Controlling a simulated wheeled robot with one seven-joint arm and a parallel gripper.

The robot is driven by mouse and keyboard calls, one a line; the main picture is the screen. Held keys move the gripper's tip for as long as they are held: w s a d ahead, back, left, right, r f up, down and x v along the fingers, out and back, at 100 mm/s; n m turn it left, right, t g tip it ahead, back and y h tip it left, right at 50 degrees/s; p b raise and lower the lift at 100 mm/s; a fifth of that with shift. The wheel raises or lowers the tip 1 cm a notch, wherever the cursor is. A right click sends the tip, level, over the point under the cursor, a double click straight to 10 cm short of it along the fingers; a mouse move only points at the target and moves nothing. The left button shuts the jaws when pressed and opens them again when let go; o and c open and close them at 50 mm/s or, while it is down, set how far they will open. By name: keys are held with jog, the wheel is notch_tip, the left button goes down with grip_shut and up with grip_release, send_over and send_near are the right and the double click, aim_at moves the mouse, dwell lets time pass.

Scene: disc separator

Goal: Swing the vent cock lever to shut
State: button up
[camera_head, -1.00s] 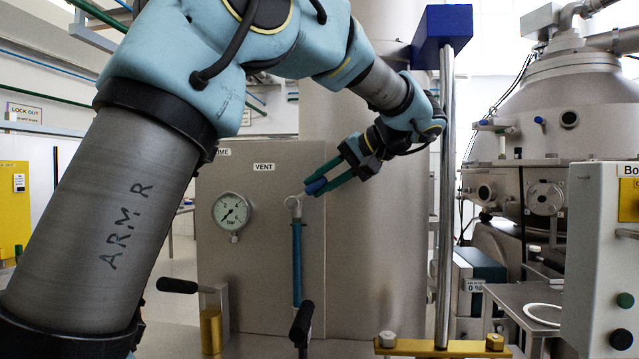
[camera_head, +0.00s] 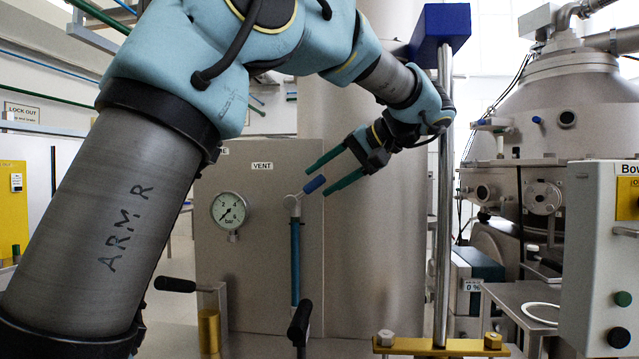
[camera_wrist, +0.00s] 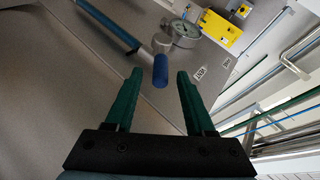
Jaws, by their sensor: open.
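The vent cock lever (camera_head: 314,185) has a blue grip and points up and to the right from its round valve body (camera_head: 293,204). The valve sits under the VENT label on a grey panel, above a blue-sleeved pipe (camera_head: 295,260). My gripper (camera_head: 321,177) is open, with green fingers above and below the grip in the head view. In the wrist view the blue grip (camera_wrist: 161,72) lies ahead of and between the fingertips of my gripper (camera_wrist: 158,74), apart from both. The valve body also shows in the wrist view (camera_wrist: 161,43).
A pressure gauge (camera_head: 229,210) is on the panel left of the valve. Black-handled levers (camera_head: 300,322) stand lower in front. A vertical steel post (camera_head: 444,200) with a blue top stands right of my gripper. A control box (camera_head: 600,260) is at far right.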

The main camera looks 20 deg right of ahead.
jog(key=v, duration=0.9)
jog(key=shift+f, duration=0.1)
